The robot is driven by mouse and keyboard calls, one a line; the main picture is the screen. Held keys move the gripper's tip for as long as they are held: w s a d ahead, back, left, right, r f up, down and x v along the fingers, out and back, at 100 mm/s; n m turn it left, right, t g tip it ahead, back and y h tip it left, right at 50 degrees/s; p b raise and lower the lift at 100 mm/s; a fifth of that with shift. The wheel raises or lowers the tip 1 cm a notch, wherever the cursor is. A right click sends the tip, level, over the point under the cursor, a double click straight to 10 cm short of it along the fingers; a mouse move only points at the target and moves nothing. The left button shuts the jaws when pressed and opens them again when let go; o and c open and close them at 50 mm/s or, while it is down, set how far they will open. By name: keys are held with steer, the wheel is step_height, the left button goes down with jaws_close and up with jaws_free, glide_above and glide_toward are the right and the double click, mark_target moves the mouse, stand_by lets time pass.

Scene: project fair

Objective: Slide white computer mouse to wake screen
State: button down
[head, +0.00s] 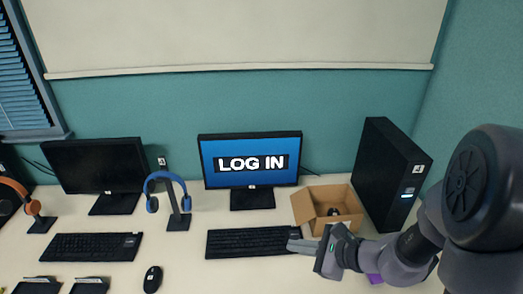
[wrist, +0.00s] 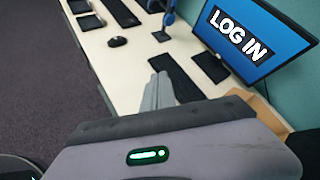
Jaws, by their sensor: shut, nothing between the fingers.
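I see no white mouse in either view. A black mouse (head: 152,279) lies on the desk at lower left in the head view, and it also shows in the wrist view (wrist: 117,41). The middle screen (head: 251,160) is lit blue and reads "LOG IN"; it also shows at upper right in the wrist view (wrist: 245,40). My gripper (head: 295,246) is shut and empty, with its fingertips at the right end of the middle keyboard (head: 250,242). Its grey fingers (wrist: 157,88) point forward in the wrist view. My arm hides part of the desk at right.
An open cardboard box (head: 335,228) with a dark item inside stands right of the screen, beside a black computer tower (head: 388,175). Blue headphones (head: 167,190) hang on a stand. A dark monitor (head: 97,165) and another keyboard (head: 92,246) are at left. A purple item (head: 374,278) lies near my arm.

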steer(key=s+a+r+n+g+b, duration=0.1)
steer(key=s+a+r+n+g, duration=0.1)
steer(key=s+a+r+n, duration=0.3)
steer(key=s+d+r+n+h+b, duration=0.1)
steer(key=s+d+n+h, duration=0.1)
steer(key=s+n, duration=0.3)
steer(key=s+d+r+n+h+b, duration=0.2)
steer(key=s+n+h, duration=0.2)
steer(key=s, duration=0.5)
steer(key=shift+d+r+n+h, duration=0.2)
steer(key=shift+d+n+h, duration=0.2)
steer(key=shift+n, duration=0.8)
